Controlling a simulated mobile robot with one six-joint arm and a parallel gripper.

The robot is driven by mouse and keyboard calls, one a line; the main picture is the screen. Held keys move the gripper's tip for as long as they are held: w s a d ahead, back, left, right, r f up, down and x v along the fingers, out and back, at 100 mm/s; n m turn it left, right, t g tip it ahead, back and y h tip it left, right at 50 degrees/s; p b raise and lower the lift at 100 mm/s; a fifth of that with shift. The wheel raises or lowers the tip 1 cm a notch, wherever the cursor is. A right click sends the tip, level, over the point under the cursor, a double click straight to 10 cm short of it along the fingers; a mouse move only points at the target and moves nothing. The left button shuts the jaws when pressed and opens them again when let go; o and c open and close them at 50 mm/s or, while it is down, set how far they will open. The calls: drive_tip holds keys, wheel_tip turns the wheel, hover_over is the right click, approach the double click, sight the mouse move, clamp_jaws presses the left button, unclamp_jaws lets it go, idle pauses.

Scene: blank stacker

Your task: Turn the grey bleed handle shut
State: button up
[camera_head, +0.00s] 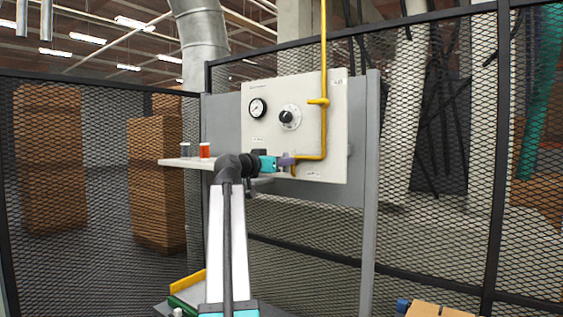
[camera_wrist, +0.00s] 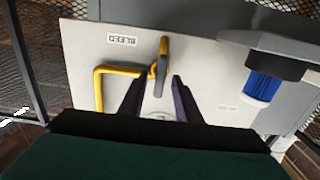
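The grey bleed handle (camera_wrist: 160,68) shows in the wrist view on the yellow pipe's end, beside an upside-down label that seems to read BLEED. It points from the yellow fitting down toward my gripper. My gripper (camera_wrist: 157,82) is open, with one dark purple finger on each side of the handle's near end. I cannot tell whether either finger touches it. In the head view my gripper (camera_head: 288,161) is at the lower part of the pale panel (camera_head: 334,140), at the pipe's lower end; the handle is hidden or too small there.
A yellow pipe (camera_head: 323,60) runs down the panel's right side. A gauge (camera_head: 257,107) and a round dial (camera_head: 290,117) sit above my gripper. A shelf (camera_head: 172,162) on the left bears a grey and an orange cylinder. A blue ribbed piece (camera_wrist: 263,84) is at right in the wrist view.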

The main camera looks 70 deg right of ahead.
clamp_jaws()
drive_tip(key=shift+n, duration=0.4)
drive_tip(key=n, duration=1.7)
drive_tip(key=shift+w+d+f+p, duration=0.1)
drive_tip(key=shift+w+f+p, duration=0.15)
drive_tip(key=shift+w+p, duration=0.1)
drive_tip(key=shift+n, duration=0.3)
